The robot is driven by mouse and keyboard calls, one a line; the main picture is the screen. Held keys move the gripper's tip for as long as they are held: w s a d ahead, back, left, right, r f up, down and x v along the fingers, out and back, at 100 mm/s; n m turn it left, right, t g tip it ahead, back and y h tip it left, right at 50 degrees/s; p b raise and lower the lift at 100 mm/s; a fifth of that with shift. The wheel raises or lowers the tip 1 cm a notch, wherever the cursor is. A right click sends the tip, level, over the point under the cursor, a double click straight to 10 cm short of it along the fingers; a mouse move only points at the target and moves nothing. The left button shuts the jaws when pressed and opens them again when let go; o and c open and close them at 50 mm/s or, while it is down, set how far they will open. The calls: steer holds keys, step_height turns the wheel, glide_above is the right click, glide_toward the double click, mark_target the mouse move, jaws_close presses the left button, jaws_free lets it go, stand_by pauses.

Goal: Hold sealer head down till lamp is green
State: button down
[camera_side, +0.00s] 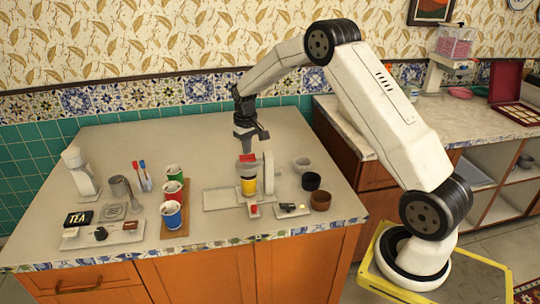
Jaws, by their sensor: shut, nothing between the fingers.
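The sealer stands near the middle of the counter, with a white column (268,173) on a pale base. Its red-topped head (248,158) sits over a yellow cup (248,187); whether head and cup touch is too small to tell. A red spot, seemingly the lamp (253,210), shows at the front of the base, and no green light is visible. My gripper (246,148) points down, shut and empty, directly above the head. I cannot tell whether its fingertips touch the head.
A wooden tray (174,233) with several cups is left of the sealer. Several small bowls (312,181) stand to the right, with a small device (291,210) in front of them. The front counter strip is clear.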

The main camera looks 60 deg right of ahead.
steer(key=shift+f, duration=1.35)
stand_by(1.6)
steer(key=shift+r, duration=2.55)
steer(key=shift+a, duration=0.1)
steer(key=shift+s+a+r, duration=0.2)
steer(key=shift+s+a, duration=0.1)
steer(key=shift+a, duration=0.2)
steer(key=s+a+n+t, duration=0.1)
steer(key=s+a, duration=0.7)
steer(key=s, duration=0.3)
steer(key=s+a+n+t, duration=0.1)
steer(key=s+a+n, duration=0.1)
steer(key=s+a, duration=0.6)
steer(key=s, duration=0.3)
steer(key=shift+s+a+r+t, duration=0.2)
steer(key=shift+a+r+t, duration=0.1)
steer(key=shift+r, duration=0.1)
